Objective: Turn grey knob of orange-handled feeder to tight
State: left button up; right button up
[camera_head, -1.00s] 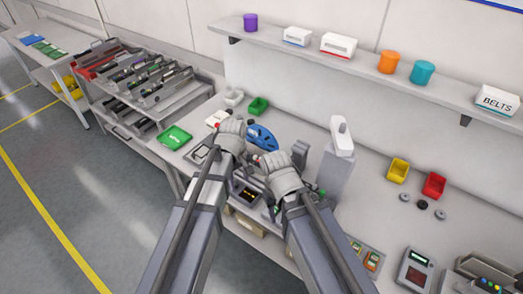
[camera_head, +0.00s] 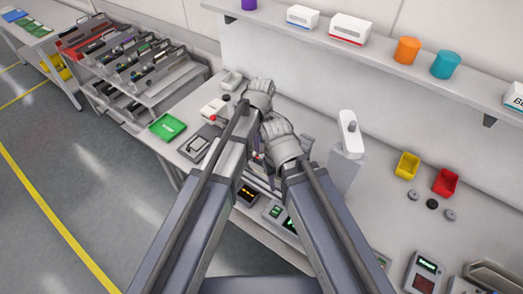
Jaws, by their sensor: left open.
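My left gripper (camera_head: 259,95) is at the centre of the view, over the workbench (camera_head: 382,213), and is open; its fingertips are mostly hidden. My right gripper (camera_head: 280,140) is just below and right of it, close to or overlapping it in the picture; its jaws are hidden by its own wrist. Several feeders (camera_head: 135,62) lie in rows on the trolley (camera_head: 165,92) at upper left. I cannot make out an orange handle or a grey knob; they are too small or hidden.
A green tray (camera_head: 168,126) and a white box with a red button (camera_head: 213,110) are left of my grippers. A grey post device (camera_head: 348,140) stands to the right. A yellow bin (camera_head: 406,165) and a red bin (camera_head: 445,182) lie farther right. A shelf (camera_head: 370,50) runs above.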

aim_at(262, 156)
pick_arm(q)
jog(key=shift+s+f+b, duration=0.1)
jog(key=shift+f+b, duration=0.25)
jog(key=shift+b, duration=0.05)
notch_tip(262, 156, down, 7)
jog(key=b, duration=0.7)
jog(key=shift+c, duration=0.3)
grip_shut()
